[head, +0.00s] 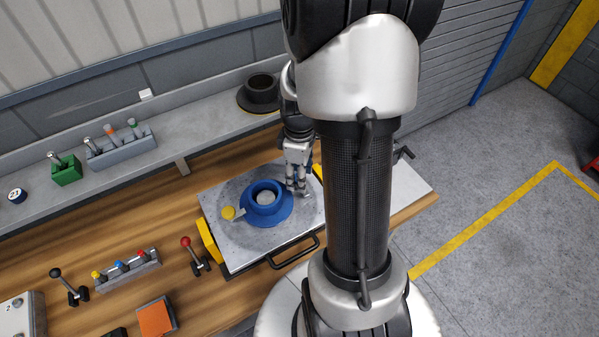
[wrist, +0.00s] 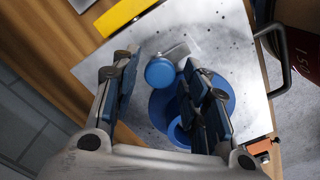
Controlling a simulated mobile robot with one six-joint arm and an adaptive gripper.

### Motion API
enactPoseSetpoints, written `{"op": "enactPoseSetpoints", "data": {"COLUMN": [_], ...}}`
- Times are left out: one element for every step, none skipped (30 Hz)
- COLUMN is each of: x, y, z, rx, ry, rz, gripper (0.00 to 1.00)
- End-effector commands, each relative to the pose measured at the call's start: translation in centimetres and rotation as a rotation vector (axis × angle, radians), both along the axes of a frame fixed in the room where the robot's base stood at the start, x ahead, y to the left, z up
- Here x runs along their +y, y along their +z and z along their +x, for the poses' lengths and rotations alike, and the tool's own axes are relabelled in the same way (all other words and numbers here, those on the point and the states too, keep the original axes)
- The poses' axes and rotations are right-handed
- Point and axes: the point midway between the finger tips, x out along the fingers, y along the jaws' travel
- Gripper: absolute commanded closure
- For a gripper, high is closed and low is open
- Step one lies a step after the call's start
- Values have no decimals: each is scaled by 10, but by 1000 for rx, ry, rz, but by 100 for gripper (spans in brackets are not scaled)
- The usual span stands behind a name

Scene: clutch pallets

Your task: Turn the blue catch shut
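A blue round housing (head: 280,216) with a wide flange sits on a grey metal plate (head: 236,255). In the wrist view the housing (wrist: 158,110) is partly hidden by a finger. The blue catch (wrist: 160,71) is a round blue knob on a short silver lever beside the housing. My gripper (wrist: 161,68) is open, with the knob between its fingers in the picture; I cannot tell whether they touch it. In the head view my gripper (head: 298,188) points down at the right of the housing, hiding the blue catch. A yellow catch (head: 228,213) is on the left.
The plate has a black front handle (head: 292,252) and a yellow block (head: 209,241) at its left. A red-knobbed lever (head: 194,256) stands close by on the wooden bench. A dark flanged cylinder (head: 262,92) and a green block (head: 65,170) stand on the back shelf.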

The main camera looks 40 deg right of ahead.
Motion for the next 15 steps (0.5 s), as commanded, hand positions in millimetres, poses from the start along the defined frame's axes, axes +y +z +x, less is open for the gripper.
{"op": "enactPoseSetpoints", "data": {"x": [0, 0, 0, 0, 0, 0, 0, 0, 0, 0, 0, 0, 0, 0, 0], "y": [0, 0, 0, 0, 0, 0, 0, 0, 0, 0, 0, 0, 0, 0, 0], "z": [0, 0, 0, 0, 0, 0, 0, 0, 0, 0, 0, 0, 0, 0, 0], "rx": [0, 0, 0, 0, 0, 0, 0, 0, 0, 0, 0, 0, 0, 0, 0], "ry": [0, 0, 0, 0, 0, 0, 0, 0, 0, 0, 0, 0, 0, 0, 0], "rz": [0, 0, 0, 0, 0, 0, 0, 0, 0, 0, 0, 0, 0, 0, 0], "gripper": [65, 67, 70, 72, 74, 76, 78, 80, 83, 85, 87, 90, 92, 94, 96]}}
